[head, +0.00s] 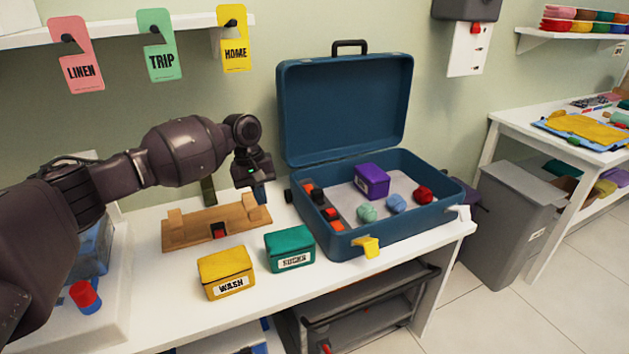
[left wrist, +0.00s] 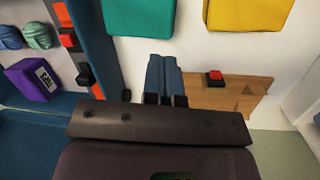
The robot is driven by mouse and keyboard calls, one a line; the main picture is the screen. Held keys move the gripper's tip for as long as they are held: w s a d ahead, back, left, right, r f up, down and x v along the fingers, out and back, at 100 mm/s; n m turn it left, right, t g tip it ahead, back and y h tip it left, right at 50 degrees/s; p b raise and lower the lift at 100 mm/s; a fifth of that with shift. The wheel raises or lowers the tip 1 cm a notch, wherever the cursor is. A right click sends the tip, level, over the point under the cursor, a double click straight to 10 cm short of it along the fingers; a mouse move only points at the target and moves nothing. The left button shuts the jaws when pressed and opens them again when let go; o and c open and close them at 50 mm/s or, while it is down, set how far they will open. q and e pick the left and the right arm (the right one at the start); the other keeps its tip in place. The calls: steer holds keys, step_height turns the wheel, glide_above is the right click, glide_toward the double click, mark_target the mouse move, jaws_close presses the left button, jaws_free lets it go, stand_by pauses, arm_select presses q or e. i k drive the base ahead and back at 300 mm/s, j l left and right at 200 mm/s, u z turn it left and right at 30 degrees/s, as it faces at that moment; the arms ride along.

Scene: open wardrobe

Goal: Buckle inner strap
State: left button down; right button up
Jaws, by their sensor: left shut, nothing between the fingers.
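An open blue suitcase (head: 380,238) stands on the white table with its lid upright. Orange and black buckle pieces (head: 319,196) lie along its left inner side; they also show in the left wrist view (left wrist: 69,41). I cannot tell whether they are joined. My left gripper (head: 260,195) is left of the suitcase, above the table near a wooden stand. In the left wrist view its blue fingers (left wrist: 163,78) are together and empty, apart from the buckle pieces. My right gripper is not in view.
A purple box (head: 371,181) and several rolled items lie in the suitcase. A wooden stand (head: 190,240) with a red button, a green pouch (head: 289,240) and a yellow pouch (head: 226,264) stand left of it. A grey bin (head: 510,215) is at right.

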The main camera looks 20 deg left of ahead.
mark_target(316, 195)
steer(key=i, duration=0.95)
